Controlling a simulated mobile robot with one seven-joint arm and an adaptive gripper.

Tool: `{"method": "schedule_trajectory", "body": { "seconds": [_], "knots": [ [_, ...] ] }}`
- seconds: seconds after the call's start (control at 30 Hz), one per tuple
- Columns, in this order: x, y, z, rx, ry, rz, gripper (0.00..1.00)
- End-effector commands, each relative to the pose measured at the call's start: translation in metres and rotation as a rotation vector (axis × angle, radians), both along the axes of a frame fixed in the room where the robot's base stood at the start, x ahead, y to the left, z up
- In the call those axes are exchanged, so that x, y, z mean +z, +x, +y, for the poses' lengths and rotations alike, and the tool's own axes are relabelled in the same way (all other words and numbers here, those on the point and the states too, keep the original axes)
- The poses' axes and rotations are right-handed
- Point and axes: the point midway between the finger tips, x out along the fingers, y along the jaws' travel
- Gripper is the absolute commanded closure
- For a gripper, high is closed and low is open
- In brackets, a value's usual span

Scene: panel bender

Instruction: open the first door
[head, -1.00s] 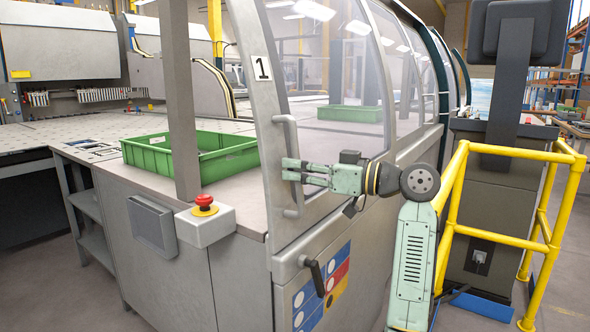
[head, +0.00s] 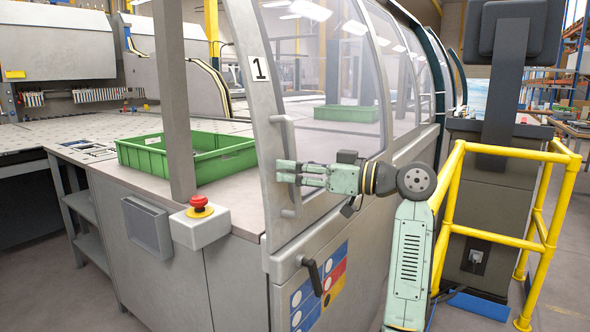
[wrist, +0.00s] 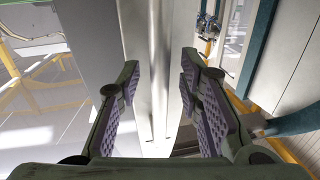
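The first door (head: 262,110) is a light grey framed panel with a large clear window, marked by a "1" label (head: 259,69). It looks closed. Its vertical bar handle (head: 283,134) is on the left part of the frame. My gripper (head: 283,172) reaches the handle from the right, at about its middle height. In the wrist view the handle (wrist: 160,80) runs upright between the two fingers of my gripper (wrist: 160,78). The fingers are apart, with visible gaps beside the bar, so they are around it without gripping it.
A red stop button (head: 199,204) on a grey box sits left of the door. A green crate (head: 150,160) lies on the table behind it. A black crank lever (head: 312,274) is below the door. Yellow railing (head: 450,190) stands close right of my arm.

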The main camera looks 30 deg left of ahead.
Motion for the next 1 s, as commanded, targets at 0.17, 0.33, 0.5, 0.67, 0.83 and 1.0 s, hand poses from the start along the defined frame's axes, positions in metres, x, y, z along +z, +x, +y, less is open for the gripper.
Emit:
{"method": "schedule_trajectory", "body": {
  "seconds": [0.17,0.33,0.5,0.67,0.83,1.0],
  "knots": [
    [0.0,0.0,-0.002,-0.001,0.001,0.0,0.67],
    [0.0,0.003,-0.024,-0.002,0.002,0.0,0.67],
    [0.001,0.008,-0.061,-0.003,0.002,0.0,0.67],
    [0.001,0.011,-0.092,-0.003,0.002,0.0,0.67],
    [0.0,0.014,-0.113,-0.002,0.0,0.0,0.67],
    [0.0,0.014,-0.12,0.001,0.0,0.0,0.67]
  ]
}}
